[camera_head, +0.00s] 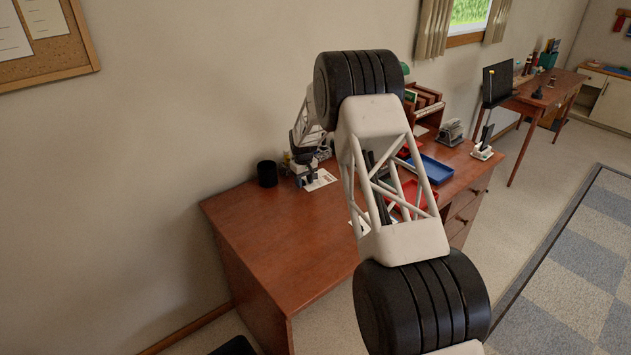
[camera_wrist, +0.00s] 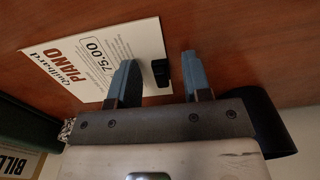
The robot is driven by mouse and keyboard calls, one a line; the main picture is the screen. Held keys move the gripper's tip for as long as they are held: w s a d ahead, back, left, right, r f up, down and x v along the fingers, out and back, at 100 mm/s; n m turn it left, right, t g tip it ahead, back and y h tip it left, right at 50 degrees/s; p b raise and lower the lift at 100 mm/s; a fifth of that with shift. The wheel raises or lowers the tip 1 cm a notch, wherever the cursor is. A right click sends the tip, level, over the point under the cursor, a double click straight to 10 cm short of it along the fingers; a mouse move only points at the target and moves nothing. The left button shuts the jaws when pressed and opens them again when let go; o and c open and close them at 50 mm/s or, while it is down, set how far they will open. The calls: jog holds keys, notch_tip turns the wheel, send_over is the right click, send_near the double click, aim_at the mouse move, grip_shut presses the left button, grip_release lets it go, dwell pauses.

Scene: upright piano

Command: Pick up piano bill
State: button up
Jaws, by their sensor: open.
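The piano bill (camera_wrist: 75,60) is a white sheet printed "PIANO" and "75.00". It lies on the brown desk in the wrist view. My gripper (camera_wrist: 158,60) is open, with its two blue-grey fingers apart. The left finger overlaps the bill's right part in this view and hides some of it. The right finger shows against bare wood. I cannot tell whether the fingers touch the desk. In the head view, a white sheet (camera_head: 322,181) shows beside my gripper (camera_head: 305,180) near the back of the desk, partly hidden.
A small black block (camera_wrist: 161,72) shows between the fingers. A black cup (camera_head: 267,174) stands left of the gripper. Part of a paper marked "BILL" (camera_wrist: 18,163) shows at lower left. A blue tray (camera_head: 432,170) and red trays are to the right. The desk's front left (camera_head: 265,230) is clear.

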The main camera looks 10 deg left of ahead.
grip_shut()
jog(key=shift+r, duration=0.1)
dwell(0.4)
jog(key=shift+r, duration=1.5)
jog(key=shift+s+d+r, duration=0.1)
jog(key=shift+s+r, duration=0.1)
jog(key=s+d, duration=0.1)
jog(key=s, duration=0.4)
jog(key=s+d+r, duration=0.1)
jog(key=s+d, duration=0.1)
jog(key=s, duration=0.3)
jog(key=s+d, duration=0.2)
jog(key=s, duration=0.2)
jog(key=shift+s+r, duration=0.2)
jog(key=shift+s, duration=0.2)
